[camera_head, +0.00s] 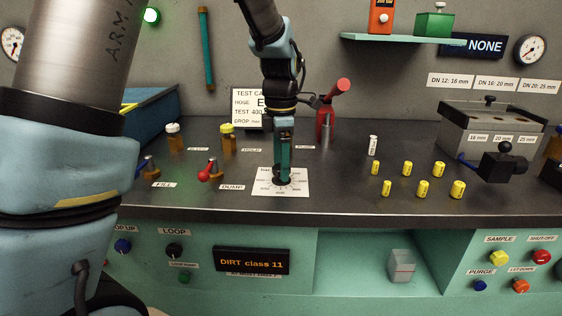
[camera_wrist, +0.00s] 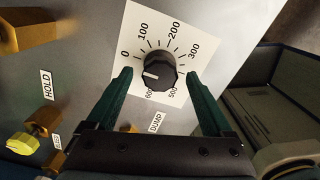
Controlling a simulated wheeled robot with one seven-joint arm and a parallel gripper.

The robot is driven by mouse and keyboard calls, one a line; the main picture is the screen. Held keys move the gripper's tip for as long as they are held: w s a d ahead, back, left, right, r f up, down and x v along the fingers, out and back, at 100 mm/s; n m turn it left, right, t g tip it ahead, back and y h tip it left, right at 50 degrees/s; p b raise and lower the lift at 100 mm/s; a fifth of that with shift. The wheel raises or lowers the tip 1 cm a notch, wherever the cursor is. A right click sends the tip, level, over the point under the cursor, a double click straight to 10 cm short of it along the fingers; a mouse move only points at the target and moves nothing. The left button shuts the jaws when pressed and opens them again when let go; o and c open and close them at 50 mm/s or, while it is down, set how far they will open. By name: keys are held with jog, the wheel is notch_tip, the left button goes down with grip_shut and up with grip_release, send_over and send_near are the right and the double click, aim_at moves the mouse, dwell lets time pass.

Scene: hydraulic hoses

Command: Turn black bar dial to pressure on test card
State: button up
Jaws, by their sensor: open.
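The black dial (camera_wrist: 160,70) sits on a white scale plate (camera_wrist: 139,22) marked 0 to 600; in the head view the plate (camera_head: 262,187) lies on the bench top. A white mark on the dial points left, slightly down, near the 0 side. My gripper (camera_wrist: 160,75) is open, with one green finger on each side of the dial and a gap visible at both; it also shows in the head view (camera_head: 283,180), upright over the plate. The test card (camera_head: 243,107) stands behind, partly hidden by my arm; it reads TEST 400.
A red-knobbed lever (camera_head: 205,175) marked DUMP stands left of the plate. A yellow-capped fitting (camera_head: 228,138) marked HOLD and a red-handled tool (camera_head: 327,118) stand behind. Several yellow fittings (camera_head: 407,168) stand to the right. The bench between plate and fittings is clear.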

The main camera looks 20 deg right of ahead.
grip_shut()
dwell(0.6)
